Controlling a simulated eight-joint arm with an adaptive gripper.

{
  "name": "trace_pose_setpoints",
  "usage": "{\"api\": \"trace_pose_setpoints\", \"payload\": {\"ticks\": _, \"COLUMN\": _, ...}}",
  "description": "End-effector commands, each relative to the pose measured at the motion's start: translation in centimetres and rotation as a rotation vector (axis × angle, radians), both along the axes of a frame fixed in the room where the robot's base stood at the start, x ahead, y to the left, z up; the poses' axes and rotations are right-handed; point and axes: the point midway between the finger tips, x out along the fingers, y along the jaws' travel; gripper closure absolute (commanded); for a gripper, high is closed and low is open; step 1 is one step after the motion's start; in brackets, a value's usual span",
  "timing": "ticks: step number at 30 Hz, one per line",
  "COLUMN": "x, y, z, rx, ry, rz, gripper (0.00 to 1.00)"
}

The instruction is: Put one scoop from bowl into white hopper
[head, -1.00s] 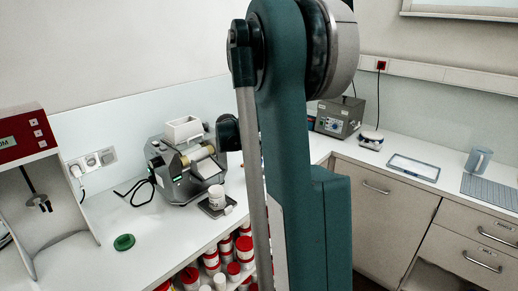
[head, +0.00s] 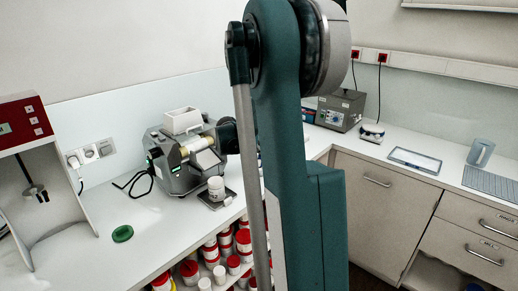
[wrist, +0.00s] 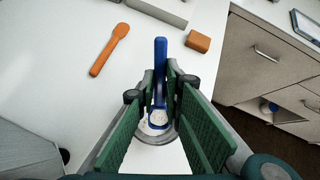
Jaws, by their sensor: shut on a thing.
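In the wrist view, a blue scoop (wrist: 160,55) stands out between the green fingers of my gripper (wrist: 160,98). The fingers are shut on it. Its lower end, with white grains showing inside its blue edge, is over or in a round grey-rimmed bowl (wrist: 157,139); I cannot tell whether they touch. The bowl is partly hidden by the fingers. In the head view, the white hopper (head: 182,120) sits on top of the grey mill (head: 178,165) on the left counter. My arm hides the gripper, scoop and bowl there.
An orange spatula (wrist: 110,48) and an orange block (wrist: 198,41) lie near the scoop. A white jar (head: 216,189) stands in front of the mill. A green lid (head: 122,233) lies on the counter. Red-lidded jars (head: 243,240) fill the shelf below.

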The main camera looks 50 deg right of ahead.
Motion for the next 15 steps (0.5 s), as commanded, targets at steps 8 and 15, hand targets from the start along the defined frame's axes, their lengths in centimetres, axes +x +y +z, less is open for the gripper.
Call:
{"api": "trace_pose_setpoints", "payload": {"ticks": 8, "x": 0.0, "y": 0.0, "z": -1.7, "rx": 0.000, "ry": 0.000, "rz": 0.000, "gripper": 1.00}}
{"api": "trace_pose_setpoints", "payload": {"ticks": 15, "x": 0.0, "y": 0.0, "z": -2.9, "rx": 0.000, "ry": 0.000, "rz": 0.000, "gripper": 1.00}}
